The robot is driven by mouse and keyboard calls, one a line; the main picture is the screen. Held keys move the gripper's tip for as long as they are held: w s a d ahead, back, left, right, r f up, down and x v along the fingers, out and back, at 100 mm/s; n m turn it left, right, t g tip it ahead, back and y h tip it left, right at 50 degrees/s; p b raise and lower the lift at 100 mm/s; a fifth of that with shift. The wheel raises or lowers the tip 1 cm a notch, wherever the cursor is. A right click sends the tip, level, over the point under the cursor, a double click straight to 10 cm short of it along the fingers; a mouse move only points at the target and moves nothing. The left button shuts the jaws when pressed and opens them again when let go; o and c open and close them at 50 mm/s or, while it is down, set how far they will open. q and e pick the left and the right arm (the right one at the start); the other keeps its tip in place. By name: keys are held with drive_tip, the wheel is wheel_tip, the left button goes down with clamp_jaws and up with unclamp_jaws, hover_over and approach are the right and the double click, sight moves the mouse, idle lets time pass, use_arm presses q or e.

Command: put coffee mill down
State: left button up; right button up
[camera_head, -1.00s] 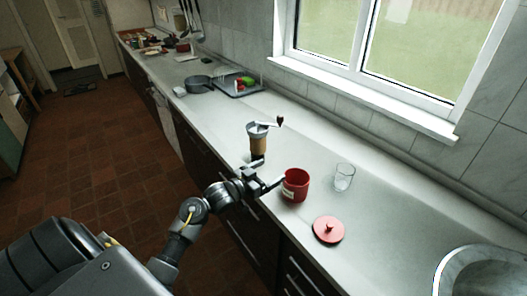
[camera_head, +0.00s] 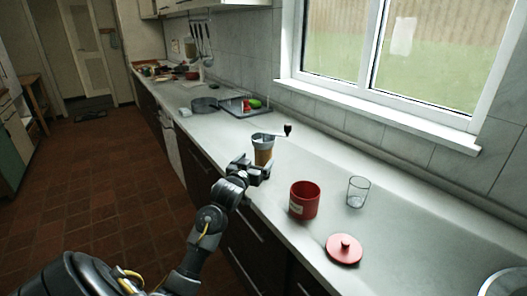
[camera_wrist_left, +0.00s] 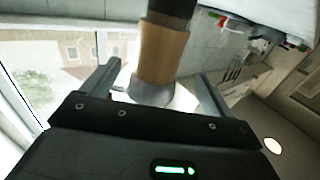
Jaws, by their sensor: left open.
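The coffee mill (camera_head: 263,152) has a wooden body, a metal hopper on top and a crank with a dark knob. It looks upright at the counter's front edge; its lower part is hidden by my left gripper (camera_head: 257,170). In the left wrist view the mill (camera_wrist_left: 162,55) appears upside down, between the spread fingers of my left gripper (camera_wrist_left: 156,76). The fingers are open, with gaps visible beside the mill. My right gripper is not in view.
A red canister (camera_head: 304,201), its lid (camera_head: 344,250) and a glass (camera_head: 357,192) stand right of the mill. Behind are a dark pan (camera_head: 205,105) and a tray (camera_head: 240,112) with vegetables. The counter (camera_head: 320,155) is clear between mill and wall.

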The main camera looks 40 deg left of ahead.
sight(260, 157)
use_arm(q)
drive_tip(key=shift+w+a, duration=0.25)
drive_tip(key=shift+w, duration=0.45)
drive_tip(key=shift+p+x, duration=0.5)
drive_tip(key=shift+x, duration=1.9)
drive_tip(key=shift+w+d, duration=0.1)
drive_tip(key=shift+w, duration=0.15)
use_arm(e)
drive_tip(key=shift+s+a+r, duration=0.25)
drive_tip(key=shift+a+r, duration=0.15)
use_arm(q)
drive_tip(key=shift+c, duration=0.5)
drive_tip(key=c, duration=1.4)
drive_tip(key=shift+c, duration=0.2)
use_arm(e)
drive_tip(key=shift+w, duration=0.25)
use_arm(q)
drive_tip(key=shift+r, duration=0.15)
